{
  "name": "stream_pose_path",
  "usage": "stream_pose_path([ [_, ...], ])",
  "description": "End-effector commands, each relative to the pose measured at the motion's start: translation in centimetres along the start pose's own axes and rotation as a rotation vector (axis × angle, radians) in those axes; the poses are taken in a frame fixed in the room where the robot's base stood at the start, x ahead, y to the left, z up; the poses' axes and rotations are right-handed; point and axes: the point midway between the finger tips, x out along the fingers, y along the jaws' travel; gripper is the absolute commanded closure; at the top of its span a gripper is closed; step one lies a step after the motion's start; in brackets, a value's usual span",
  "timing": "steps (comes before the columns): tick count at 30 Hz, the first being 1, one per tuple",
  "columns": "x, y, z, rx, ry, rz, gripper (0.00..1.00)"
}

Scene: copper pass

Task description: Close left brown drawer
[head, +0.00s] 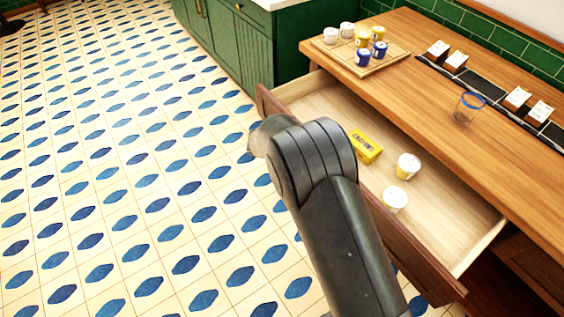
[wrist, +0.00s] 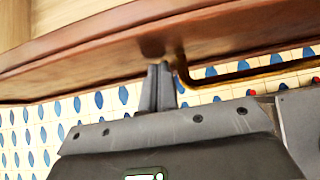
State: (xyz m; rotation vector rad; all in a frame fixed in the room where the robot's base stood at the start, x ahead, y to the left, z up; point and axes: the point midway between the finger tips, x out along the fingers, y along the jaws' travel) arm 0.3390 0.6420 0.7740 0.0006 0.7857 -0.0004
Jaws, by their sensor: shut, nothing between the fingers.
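The brown drawer stands pulled out from under the wooden counter in the head view, its front (head: 425,262) partly hidden by my arm. A yellow box (head: 366,147) and two white tubs (head: 407,166) (head: 395,200) are in it. In the wrist view the brown drawer front (wrist: 95,55) runs across the top, with a dark bar handle (wrist: 245,74) at the right. My gripper (wrist: 159,68) is shut and empty, its fingertips close to the drawer front, left of the handle. I cannot tell whether they touch. The gripper is hidden in the head view.
The counter (head: 420,85) carries a wooden board (head: 390,57) with several small cups, a blue-rimmed glass (head: 467,108) and a dark strip with several small boxes. Green cabinets (head: 230,35) stand at the back. The tiled floor (head: 110,150) at the left is clear.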

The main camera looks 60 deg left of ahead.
Motion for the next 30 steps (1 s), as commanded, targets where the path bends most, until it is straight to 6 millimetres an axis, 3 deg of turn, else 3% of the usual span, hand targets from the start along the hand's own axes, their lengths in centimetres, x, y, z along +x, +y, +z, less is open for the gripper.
stream_pose_path([
  [18,12.5,-0.1,12.4,0.003,-0.002,-0.003,1.0],
  [30,18.6,0.0,18.5,0.003,0.0,0.0,1.0],
])
